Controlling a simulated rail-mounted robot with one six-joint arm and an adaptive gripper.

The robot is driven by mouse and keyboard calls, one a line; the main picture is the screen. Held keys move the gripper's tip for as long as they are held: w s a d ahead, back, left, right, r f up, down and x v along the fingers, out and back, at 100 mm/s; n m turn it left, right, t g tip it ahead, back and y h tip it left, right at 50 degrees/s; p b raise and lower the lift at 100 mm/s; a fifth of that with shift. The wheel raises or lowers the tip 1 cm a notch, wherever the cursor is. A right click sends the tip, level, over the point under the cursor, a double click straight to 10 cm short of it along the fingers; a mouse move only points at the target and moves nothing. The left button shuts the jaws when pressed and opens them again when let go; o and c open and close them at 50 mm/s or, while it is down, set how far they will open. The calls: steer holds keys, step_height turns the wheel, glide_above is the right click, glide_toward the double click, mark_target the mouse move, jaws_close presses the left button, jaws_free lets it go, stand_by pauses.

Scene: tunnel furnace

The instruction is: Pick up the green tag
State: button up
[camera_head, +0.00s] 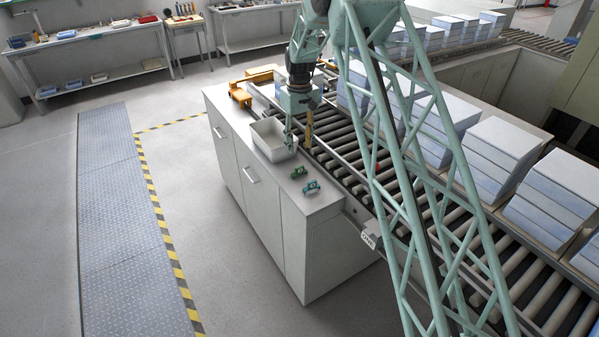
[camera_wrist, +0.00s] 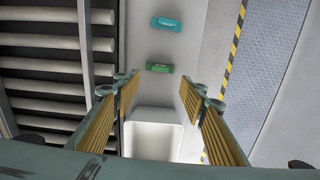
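The green tag (camera_head: 298,172) lies on the white cabinet top, just in front of the white bin (camera_head: 272,139). A teal tag (camera_head: 311,188) lies a little nearer the cabinet's front edge. In the wrist view the green tag (camera_wrist: 159,68) shows just beyond the fingertips, between the white bin (camera_wrist: 153,138) and the teal tag (camera_wrist: 167,24). My gripper (camera_head: 299,133) hangs beside and above the bin, behind the tags. In the wrist view my gripper (camera_wrist: 160,86) is open, its padded fingers wide apart with nothing held between them.
A roller conveyor (camera_head: 455,240) with stacked blue-white blocks (camera_head: 497,155) runs along the cabinet's right side. An orange object (camera_head: 243,95) stands behind the bin. The cabinet top (camera_head: 319,203) around the tags is clear.

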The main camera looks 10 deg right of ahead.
mark_target(300, 167)
steer(key=shift+f+p, duration=0.3)
steer(key=shift+f, duration=3.35)
steer(key=shift+f, duration=0.1)
steer(key=shift+f+p, duration=0.55)
steer(key=shift+f, duration=1.95)
steer(key=c, duration=0.9)
